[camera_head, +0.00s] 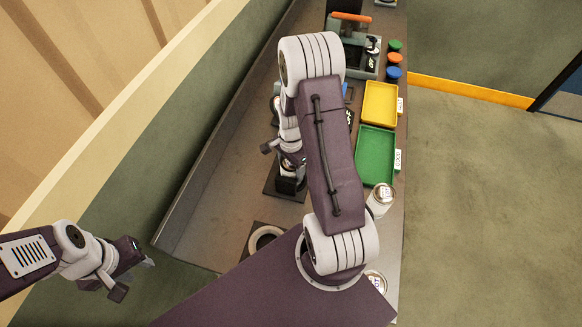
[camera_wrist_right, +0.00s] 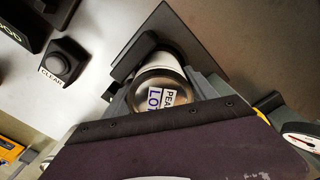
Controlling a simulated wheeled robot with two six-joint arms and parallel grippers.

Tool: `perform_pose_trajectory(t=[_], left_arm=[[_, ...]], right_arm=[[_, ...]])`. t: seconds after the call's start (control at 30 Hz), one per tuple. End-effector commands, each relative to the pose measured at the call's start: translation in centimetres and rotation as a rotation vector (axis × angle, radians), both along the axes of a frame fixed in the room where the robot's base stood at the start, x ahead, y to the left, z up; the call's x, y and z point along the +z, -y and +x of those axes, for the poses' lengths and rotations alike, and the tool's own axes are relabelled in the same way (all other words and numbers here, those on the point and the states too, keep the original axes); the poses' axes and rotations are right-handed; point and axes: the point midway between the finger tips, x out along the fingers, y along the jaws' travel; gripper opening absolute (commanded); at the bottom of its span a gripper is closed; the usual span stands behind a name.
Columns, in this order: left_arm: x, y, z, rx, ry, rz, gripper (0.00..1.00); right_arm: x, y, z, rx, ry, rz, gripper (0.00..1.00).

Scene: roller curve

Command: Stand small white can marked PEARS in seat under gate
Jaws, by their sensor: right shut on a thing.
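In the right wrist view a small white can (camera_wrist_right: 158,68) with a metal top and a label reading "PEA" and "LOT", partly cut off, sits between my right fingers. My right gripper (camera_wrist_right: 165,85) is shut on it, over a dark square plate (camera_wrist_right: 192,30). In the head view my right gripper (camera_head: 290,163) is above a dark square plate (camera_head: 280,190) on the bench. My arm covers much of that area; the can's foot, the seat and the gate cannot be made out clearly. My left gripper (camera_head: 136,275) is open and empty, off the bench at the lower left.
A ring on a dark plate (camera_head: 265,238) lies nearer on the bench. A yellow tray (camera_head: 380,103), a green tray (camera_head: 375,155) and a white can (camera_head: 381,198) line the right side. A CLEAR button (camera_wrist_right: 68,60) and a dial (camera_wrist_right: 304,138) flank the right gripper.

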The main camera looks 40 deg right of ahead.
Motion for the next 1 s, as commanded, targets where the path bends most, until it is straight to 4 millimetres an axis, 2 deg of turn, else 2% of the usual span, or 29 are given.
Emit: perform_pose_trajectory(t=[0.83,0.87,0.93,1.0], left_arm=[[-0.25,0.0,0.0,0.0,0.0,0.0,0.36],[-0.25,-0.01,0.0,0.0,0.0,0.0,0.36],[-0.25,-0.01,0.0,0.0,0.0,0.0,0.36],[-0.25,-0.01,0.0,0.0,0.0,0.0,0.36]], right_arm=[[-0.36,0.01,0.03,0.0,0.001,0.0,0.0],[-0.36,0.01,0.03,0.0,0.001,0.0,0.71],[-0.36,0.01,0.03,0.0,0.001,0.0,0.91],[-0.37,0.01,0.02,0.0,0.001,0.0,0.91]])
